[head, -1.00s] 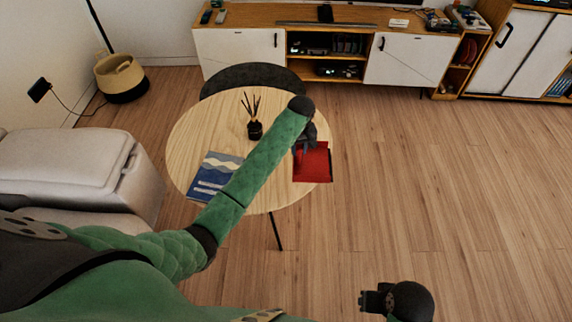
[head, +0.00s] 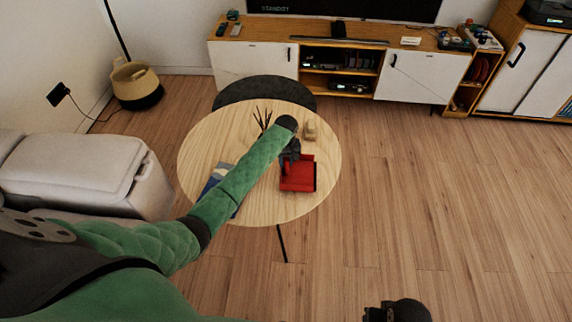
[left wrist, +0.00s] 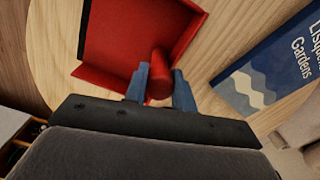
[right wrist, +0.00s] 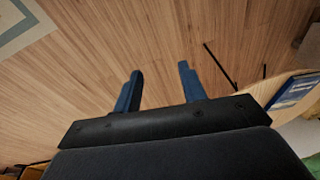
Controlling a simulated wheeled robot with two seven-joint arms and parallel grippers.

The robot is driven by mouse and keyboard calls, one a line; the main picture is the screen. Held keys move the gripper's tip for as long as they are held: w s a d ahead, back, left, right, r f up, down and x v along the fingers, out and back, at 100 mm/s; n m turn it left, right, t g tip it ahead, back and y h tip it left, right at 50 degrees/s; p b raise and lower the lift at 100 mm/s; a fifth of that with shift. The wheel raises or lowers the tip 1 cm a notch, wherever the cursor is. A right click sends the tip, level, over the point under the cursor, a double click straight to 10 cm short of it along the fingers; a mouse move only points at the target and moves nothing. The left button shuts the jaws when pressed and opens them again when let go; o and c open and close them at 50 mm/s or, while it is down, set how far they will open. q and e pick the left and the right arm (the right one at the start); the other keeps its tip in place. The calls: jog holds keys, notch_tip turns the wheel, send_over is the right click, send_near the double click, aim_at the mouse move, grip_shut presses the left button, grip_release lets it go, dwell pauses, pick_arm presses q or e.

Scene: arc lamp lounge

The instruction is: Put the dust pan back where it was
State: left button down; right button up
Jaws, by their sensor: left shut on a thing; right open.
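The red dust pan (head: 298,180) is over the right part of the round wooden table (head: 250,205), within its edge. My left gripper (head: 291,150) is shut on the pan's red handle, seen between the fingers in the left wrist view (left wrist: 160,74). The pan's tray (left wrist: 115,40) spreads beyond the fingers there. Whether the pan touches the tabletop, I cannot tell. My right gripper (right wrist: 160,72) is open and empty above the floor. Only part of it shows at the bottom of the head view.
A blue and cream book (left wrist: 262,85) lies on the table, partly hidden by my arm in the head view. A reed diffuser (head: 263,118) and a small tan object (head: 310,130) stand towards the back. The floor at right is clear.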

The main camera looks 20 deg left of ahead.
pick_arm(q)
notch_tip(320, 180, down, 2)
jog(key=shift+f, duration=0.25)
jog(key=c, duration=1.1)
grip_release()
jog(key=shift+f, duration=0.15)
jog(key=shift+c, duration=0.2)
pick_arm(e)
jog(key=shift+w+f, duration=0.25)
jog(key=shift+f, duration=0.9)
